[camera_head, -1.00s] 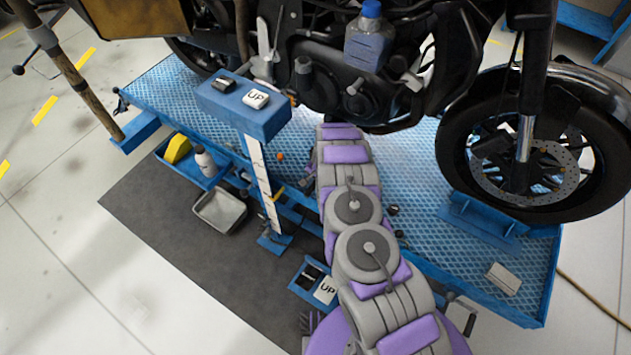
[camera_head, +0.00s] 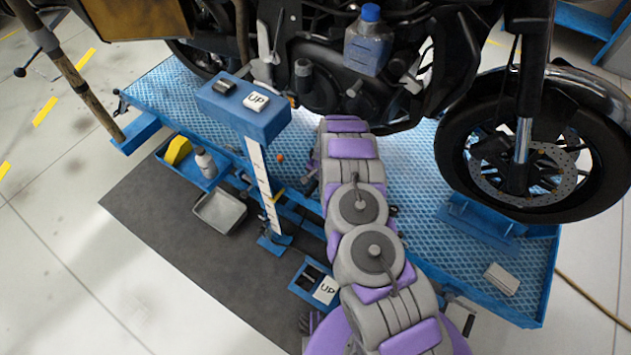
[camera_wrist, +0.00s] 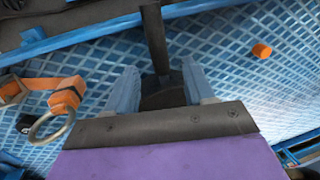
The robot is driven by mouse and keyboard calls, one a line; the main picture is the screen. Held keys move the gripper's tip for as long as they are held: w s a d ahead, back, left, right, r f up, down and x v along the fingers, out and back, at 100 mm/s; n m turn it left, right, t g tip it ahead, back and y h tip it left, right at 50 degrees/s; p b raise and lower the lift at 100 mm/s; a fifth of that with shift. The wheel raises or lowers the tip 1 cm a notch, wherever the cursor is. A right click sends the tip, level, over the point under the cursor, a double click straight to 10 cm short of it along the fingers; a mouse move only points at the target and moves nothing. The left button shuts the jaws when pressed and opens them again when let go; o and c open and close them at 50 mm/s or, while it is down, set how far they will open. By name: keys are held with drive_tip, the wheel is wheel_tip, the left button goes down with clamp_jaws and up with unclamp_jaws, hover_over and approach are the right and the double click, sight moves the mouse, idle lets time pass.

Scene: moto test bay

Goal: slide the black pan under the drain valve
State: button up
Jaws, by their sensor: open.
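My gripper (camera_wrist: 160,70) is open in the wrist view, its two blue-grey fingers apart. A dark rod (camera_wrist: 153,38) comes down between them to a dark rounded piece (camera_wrist: 163,96). I cannot tell whether this piece is the black pan or part of the motorcycle, nor whether the fingers touch it. In the head view my arm reaches under the motorcycle (camera_head: 368,90) and its own links hide the gripper. No black pan shows clearly there. I cannot make out the drain valve in either view.
The blue lift platform (camera_head: 410,190) lies under the motorcycle. An orange cap (camera_wrist: 262,51) rests on it, and an orange strap with a metal ring (camera_wrist: 52,122) is left of my gripper. A control post (camera_head: 250,110) stands left of my arm; a grey tray (camera_head: 220,212) lies on the dark mat (camera_head: 170,240).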

wheel_tip(320, 180, up, 14)
drive_tip(key=s+d+p, duration=0.1)
drive_tip(key=d+p, duration=0.1)
drive_tip(key=p, duration=0.1)
drive_tip(key=shift+s, duration=0.15)
drive_tip(key=shift+d, duration=0.1)
drive_tip(key=s+d+r+n+g, duration=0.1)
drive_tip(key=s+r+n, duration=0.1)
drive_tip(key=s+r, duration=0.6)
drive_tip(key=s+r+n, duration=0.1)
drive_tip(key=s+r, duration=0.3)
drive_tip(key=r, duration=0.7)
drive_tip(key=s+d+r+n+g, duration=0.1)
drive_tip(key=s+r+n, duration=0.1)
drive_tip(key=s+r, duration=0.65)
drive_tip(key=s+d+r, duration=0.2)
drive_tip(key=s+r, duration=0.1)
drive_tip(key=s, duration=0.5)
drive_tip(key=s+d+r+n+h, duration=0.1)
drive_tip(key=s+d+r, duration=0.2)
drive_tip(key=s, duration=0.6)
drive_tip(key=s+d+r+g, duration=0.1)
drive_tip(key=s+d+r, duration=0.2)
drive_tip(key=s, duration=0.5)
drive_tip(key=shift+s+r+n+h, duration=0.15)
drive_tip(key=shift+s+n+h, duration=0.15)
drive_tip(key=shift+s+h, duration=0.1)
